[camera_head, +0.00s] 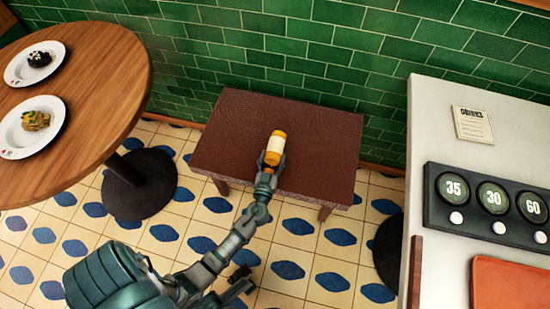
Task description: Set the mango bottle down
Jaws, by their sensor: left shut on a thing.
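The mango bottle (275,149) is orange with a pale label band. It is over the dark brown low table (235,123), near the middle of its top. My left gripper (272,163) is shut on the bottle's near end, and its fingers hide that part. I cannot tell whether the bottle touches the table top.
A round wooden table (100,95) at the left bears two plates of food (35,62) (30,127). A white counter (440,120) with a dial panel (490,205) stands at the right. A green tiled wall is behind. The low table's top is otherwise clear.

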